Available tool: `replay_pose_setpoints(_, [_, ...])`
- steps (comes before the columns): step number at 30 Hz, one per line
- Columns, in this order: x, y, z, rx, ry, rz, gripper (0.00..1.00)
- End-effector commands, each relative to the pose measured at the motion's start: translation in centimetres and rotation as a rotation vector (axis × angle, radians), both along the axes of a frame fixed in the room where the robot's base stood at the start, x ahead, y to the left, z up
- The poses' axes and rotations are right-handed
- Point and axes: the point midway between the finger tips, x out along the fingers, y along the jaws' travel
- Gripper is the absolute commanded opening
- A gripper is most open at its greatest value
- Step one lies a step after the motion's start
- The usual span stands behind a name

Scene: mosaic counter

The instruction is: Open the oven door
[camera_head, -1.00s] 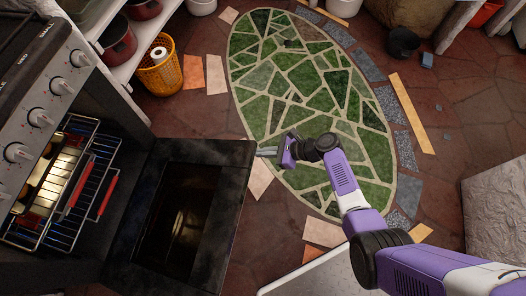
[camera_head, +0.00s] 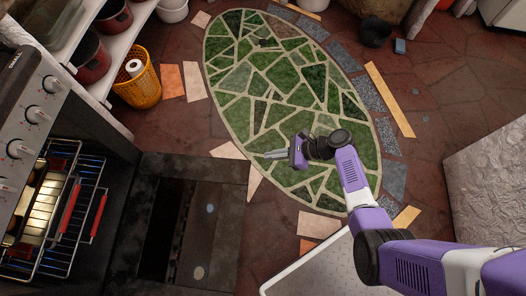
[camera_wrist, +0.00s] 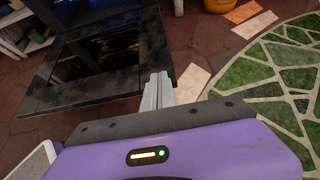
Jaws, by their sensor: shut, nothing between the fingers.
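The oven (camera_head: 20,110) is at the left in the head view, its lit inside showing. The oven door (camera_head: 225,235) is dark with a glass window and is folded down, close to flat, out over the floor. My gripper (camera_head: 266,155) is just right of the door's far outer corner, with a small gap in the picture. In the wrist view the door (camera_wrist: 90,92) lies ahead and left, and the fingers of my gripper (camera_wrist: 160,80) are together and empty, overlapping its edge in the picture. Whether they touch it cannot be told. The door handle is not clearly seen.
Wire racks with red handles (camera_head: 96,219) are inside the oven. A yellow basket (camera_head: 138,86) stands by the white shelf (camera_head: 128,38). A green mosaic oval (camera_head: 285,75) covers the floor under my arm. A grey textured block (camera_head: 490,175) is at the right.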

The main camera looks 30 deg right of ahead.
Motion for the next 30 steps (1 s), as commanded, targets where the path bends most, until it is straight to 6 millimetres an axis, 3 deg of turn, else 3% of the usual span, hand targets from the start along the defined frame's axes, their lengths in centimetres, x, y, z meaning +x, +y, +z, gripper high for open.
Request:
replay_pose_setpoints(12, [-0.4, -0.5, 0.5, -0.004, -0.005, 0.004, 0.0])
replay_pose_setpoints(16, [0.2, -1.4, 0.0, -0.08, -0.064, 0.013, 0.0])
replay_pose_setpoints(22, [3.3, -7.5, 0.6, -0.5, -0.269, 0.043, 0.0])
replay_pose_setpoints(26, [2.5, -10.3, 1.4, -0.825, -0.375, 0.111, 0.0])
replay_pose_setpoints(30, [0.2, -11.8, 3.4, -1.171, -0.476, 0.223, 0.0])
